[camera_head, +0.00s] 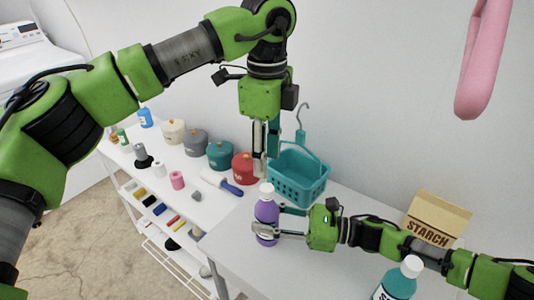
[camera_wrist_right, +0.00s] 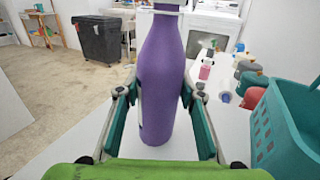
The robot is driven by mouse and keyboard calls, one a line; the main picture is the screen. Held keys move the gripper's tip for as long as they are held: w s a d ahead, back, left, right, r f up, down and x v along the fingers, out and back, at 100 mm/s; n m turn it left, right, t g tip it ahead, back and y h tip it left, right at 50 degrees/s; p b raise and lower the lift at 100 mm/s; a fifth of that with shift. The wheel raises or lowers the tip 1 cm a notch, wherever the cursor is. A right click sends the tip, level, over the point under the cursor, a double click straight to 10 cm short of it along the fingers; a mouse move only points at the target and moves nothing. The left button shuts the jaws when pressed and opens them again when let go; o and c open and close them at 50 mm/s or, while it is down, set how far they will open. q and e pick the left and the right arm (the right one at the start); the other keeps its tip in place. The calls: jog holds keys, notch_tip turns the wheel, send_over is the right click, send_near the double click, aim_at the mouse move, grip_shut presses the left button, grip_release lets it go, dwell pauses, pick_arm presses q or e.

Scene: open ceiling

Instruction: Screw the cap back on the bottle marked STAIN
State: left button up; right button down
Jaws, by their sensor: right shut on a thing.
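A purple bottle (camera_head: 267,218) stands upright on the white table, with a white top (camera_head: 266,190). I cannot tell if this top is a seated cap. My right gripper (camera_head: 281,222) is shut around the bottle's body from the right. In the right wrist view the purple bottle (camera_wrist_right: 165,75) stands between the finger pads; its top is cut off and its label is turned away. My left gripper (camera_head: 264,172) points down just above and behind the white top; whether its fingers hold anything is unclear. A teal bottle (camera_head: 399,282) with a white cap shows a label starting with S.
A teal basket (camera_head: 298,180) stands close behind the purple bottle. A STARCH box (camera_head: 437,220) is at the right, near my right arm. A lint roller (camera_head: 222,184) and several lidded pots, such as a red one (camera_head: 244,168), line the left side. A pink loop hangs upper right.

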aim_at(267, 187)
pick_arm(q)
jog(key=shift+n, duration=0.9)
jog(key=shift+f, duration=4)
jog(key=shift+c, duration=0.4)
